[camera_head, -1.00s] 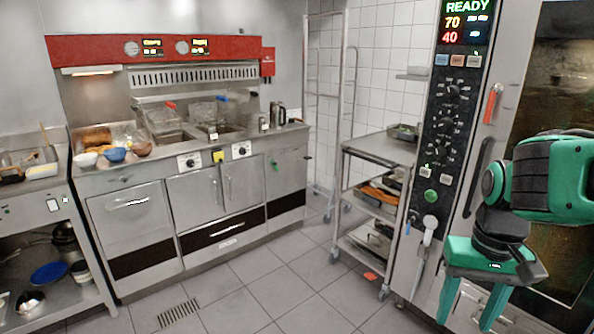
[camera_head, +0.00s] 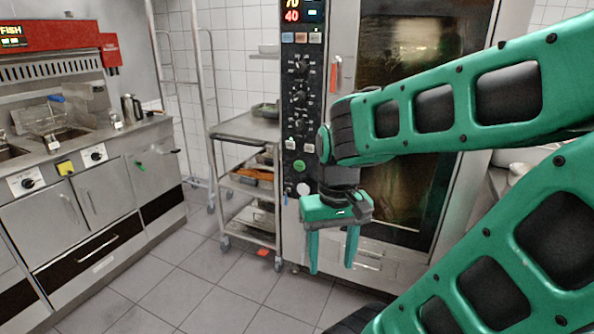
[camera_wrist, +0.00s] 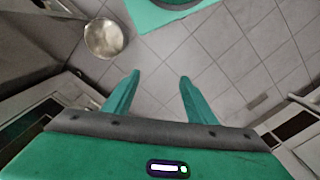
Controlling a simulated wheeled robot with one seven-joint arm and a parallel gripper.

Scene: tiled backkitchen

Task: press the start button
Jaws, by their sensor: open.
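The oven's black control panel (camera_head: 302,90) stands upright near the middle of the head view. A round green button (camera_head: 299,165) sits low on it, with a round white part (camera_head: 303,189) below; I cannot read which is labelled start. My gripper (camera_head: 332,268) is open and empty, fingers pointing down, in front of the oven. It is lower and a little to the right of the green button in the picture, apart from it. In the wrist view my gripper (camera_wrist: 160,76) hangs over the tiled floor, and no button shows there.
The oven's glass door (camera_head: 405,110) is behind my arm. A steel trolley (camera_head: 248,128) with trays stands left of the panel, and a tall rack (camera_head: 200,90) behind it. Fryers (camera_head: 90,190) line the left. A round metal vessel (camera_wrist: 104,38) shows in the wrist view.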

